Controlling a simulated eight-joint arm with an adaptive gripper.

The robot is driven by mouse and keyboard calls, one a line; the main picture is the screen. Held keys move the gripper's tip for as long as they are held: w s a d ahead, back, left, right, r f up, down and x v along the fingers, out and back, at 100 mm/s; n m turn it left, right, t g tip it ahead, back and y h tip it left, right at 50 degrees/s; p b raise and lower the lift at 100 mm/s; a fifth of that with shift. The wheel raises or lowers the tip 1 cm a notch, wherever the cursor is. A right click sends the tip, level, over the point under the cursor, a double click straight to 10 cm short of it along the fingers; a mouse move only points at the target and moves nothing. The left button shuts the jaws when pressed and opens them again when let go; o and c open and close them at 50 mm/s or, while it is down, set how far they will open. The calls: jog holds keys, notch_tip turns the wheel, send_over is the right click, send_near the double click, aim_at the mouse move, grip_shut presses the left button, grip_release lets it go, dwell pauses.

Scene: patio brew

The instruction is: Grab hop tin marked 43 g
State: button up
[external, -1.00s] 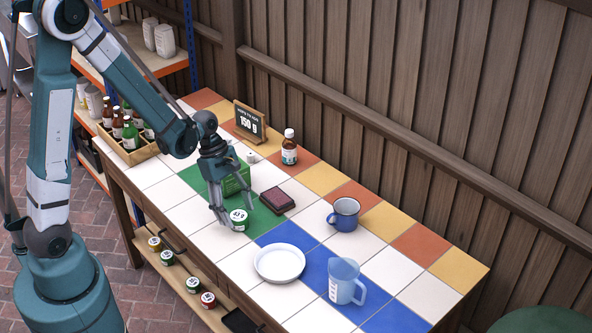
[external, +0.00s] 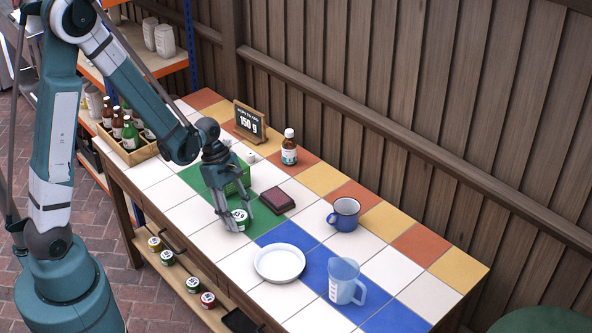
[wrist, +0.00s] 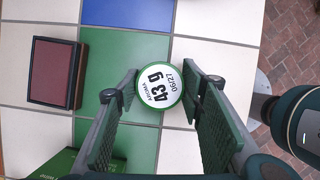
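The hop tin marked 43 g (wrist: 160,86) has a white lid with a green rim. It stands upright on the tiled table, on the green tile stripe, and also shows in the external view (external: 240,217). My gripper (external: 241,222) points down over it, with one finger on each side. In the wrist view my gripper's fingertips (wrist: 157,88) appear to press against opposite sides of the tin. The lid's print, "43 g" and "06/27", shows between them. The lower side of the tin is partly hidden by the fingers.
A dark red box (external: 277,200) lies close to the tin, and a green box (external: 238,177) stands behind my gripper. A white plate (external: 279,263), a blue mug (external: 344,214) and a measuring jug (external: 345,281) stand to the right. Several tins sit on the shelf below.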

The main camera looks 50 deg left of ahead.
aim_at(239, 215)
jog(key=c, duration=0.3)
jog(key=shift+r, duration=0.15)
jog(key=shift+r+p, duration=1.3)
jog(key=shift+r, duration=3.6)
jog(key=shift+w, duration=0.1)
